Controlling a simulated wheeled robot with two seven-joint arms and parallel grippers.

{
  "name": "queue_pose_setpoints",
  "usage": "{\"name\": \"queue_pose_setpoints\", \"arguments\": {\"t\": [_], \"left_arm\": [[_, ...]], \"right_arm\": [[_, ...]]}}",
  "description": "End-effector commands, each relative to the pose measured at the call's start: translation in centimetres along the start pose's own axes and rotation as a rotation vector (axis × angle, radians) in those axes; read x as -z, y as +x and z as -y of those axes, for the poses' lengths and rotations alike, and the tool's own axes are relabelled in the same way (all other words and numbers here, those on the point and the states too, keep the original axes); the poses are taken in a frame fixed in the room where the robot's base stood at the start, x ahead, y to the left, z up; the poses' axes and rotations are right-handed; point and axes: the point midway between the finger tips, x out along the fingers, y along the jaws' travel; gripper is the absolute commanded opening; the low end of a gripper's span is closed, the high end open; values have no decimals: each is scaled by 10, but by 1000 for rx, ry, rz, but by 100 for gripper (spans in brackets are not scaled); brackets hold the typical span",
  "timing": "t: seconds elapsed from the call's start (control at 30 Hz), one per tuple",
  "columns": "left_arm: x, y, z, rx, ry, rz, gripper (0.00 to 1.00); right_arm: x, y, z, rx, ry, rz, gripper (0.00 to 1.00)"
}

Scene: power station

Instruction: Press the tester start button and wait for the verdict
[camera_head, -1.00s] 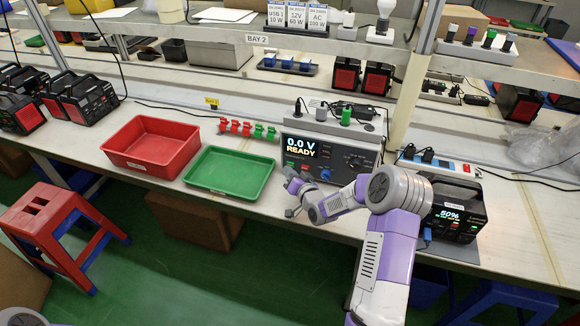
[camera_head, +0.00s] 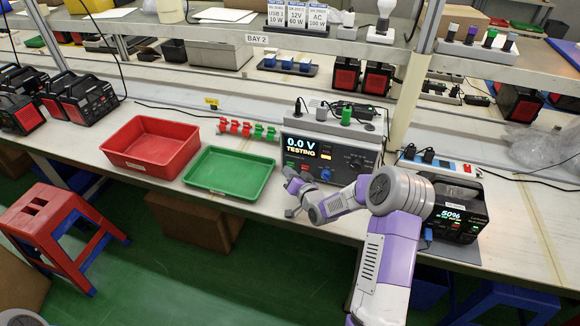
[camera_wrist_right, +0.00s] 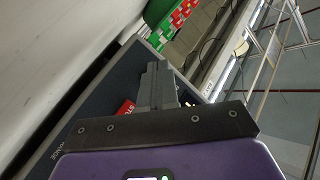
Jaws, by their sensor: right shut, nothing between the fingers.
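The tester (camera_head: 330,150) stands on the bench, a grey box with a dark front panel. Its screen (camera_head: 301,148) reads "0.0 V TESTING", with an amber light beside it. Small coloured buttons sit below the screen, partly hidden by my right gripper (camera_head: 290,188). That gripper is shut and empty, close in front of the tester's lower left front. In the right wrist view its closed fingers (camera_wrist_right: 155,85) reach over the dark panel, next to a red labelled part (camera_wrist_right: 125,108). Whether the fingertips touch the panel I cannot tell. My left gripper is not in view.
A green tray (camera_head: 230,190) and a red bin (camera_head: 150,167) stand left of the tester. A power station (camera_head: 455,213) showing 50% stands to the right. Red and green clips (camera_head: 246,129) lie behind the tray. A red stool (camera_head: 45,215) stands in front.

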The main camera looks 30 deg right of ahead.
Motion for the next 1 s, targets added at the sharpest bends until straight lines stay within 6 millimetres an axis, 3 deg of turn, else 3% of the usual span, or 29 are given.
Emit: {"name": "queue_pose_setpoints", "arguments": {"t": [0.43, 1.0], "left_arm": [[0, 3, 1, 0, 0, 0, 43], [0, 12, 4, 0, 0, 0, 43]], "right_arm": [[-5, -6, 5, 1, 0, 2, 0], [-32, -43, 31, 2, 0, 1, 0]]}}
